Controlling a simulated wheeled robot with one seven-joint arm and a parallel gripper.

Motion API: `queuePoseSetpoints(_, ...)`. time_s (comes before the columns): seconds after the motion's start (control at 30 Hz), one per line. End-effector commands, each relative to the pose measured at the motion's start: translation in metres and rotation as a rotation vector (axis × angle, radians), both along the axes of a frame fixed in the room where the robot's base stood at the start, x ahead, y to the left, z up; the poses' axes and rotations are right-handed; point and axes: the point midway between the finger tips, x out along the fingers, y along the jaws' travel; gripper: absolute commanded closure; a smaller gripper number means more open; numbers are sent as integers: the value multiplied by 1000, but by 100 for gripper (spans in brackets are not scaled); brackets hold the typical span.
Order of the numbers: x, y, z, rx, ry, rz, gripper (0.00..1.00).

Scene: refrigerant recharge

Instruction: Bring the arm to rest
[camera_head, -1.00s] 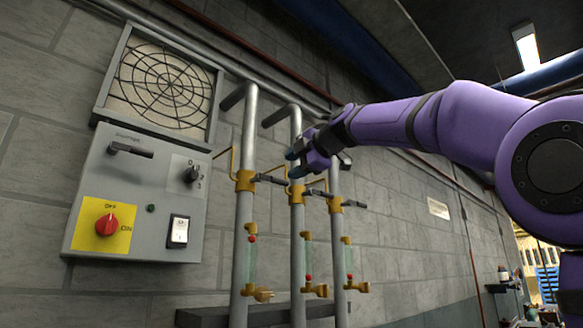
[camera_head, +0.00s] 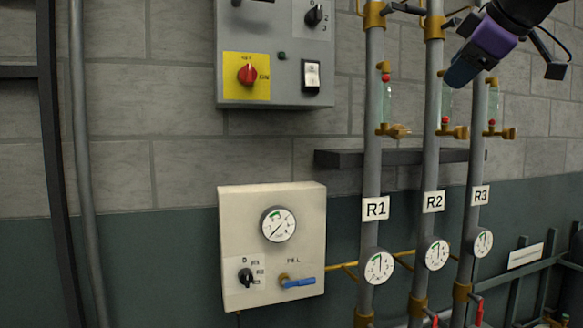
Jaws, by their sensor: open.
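My gripper (camera_head: 466,72) is at the upper right of the head view, purple with dark blue fingers pointing down and to the left. It is in front of the R2 pipe (camera_head: 430,150) and the R3 pipe (camera_head: 474,150), and part of each is hidden behind it. I see nothing held in it. Whether it touches a pipe cannot be told. The rest of my arm is mostly out of view at the top right.
A grey control box (camera_head: 293,84) with a red rotary switch (camera_head: 247,75) hangs at the top. A cream box (camera_head: 308,230) with a gauge and a blue-handled valve (camera_head: 298,282) is below. The left wall is mostly clear.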

Motion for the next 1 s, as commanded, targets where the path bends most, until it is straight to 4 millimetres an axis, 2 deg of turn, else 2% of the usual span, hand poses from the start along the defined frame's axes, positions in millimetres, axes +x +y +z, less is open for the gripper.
queuePoseSetpoints(0.03, -17, 1, -26, 50, 60, -52, 55)
queuePoseSetpoints(0.3, -104, -3, -165, 303, 354, -412, 55)
queuePoseSetpoints(0.4, -137, -6, -215, 372, 439, -555, 55)
queuePoseSetpoints(0.5, -166, -10, -257, 424, 499, -682, 55)
queuePoseSetpoints(0.6, -186, -13, -286, 458, 536, -777, 55)
queuePoseSetpoints(0.7, -198, -15, -303, 478, 556, -833, 55)
queuePoseSetpoints(0.8, -202, -15, -309, 485, 562, -857, 55)
queuePoseSetpoints(1.0, -202, -15, -309, 487, 563, -859, 55)
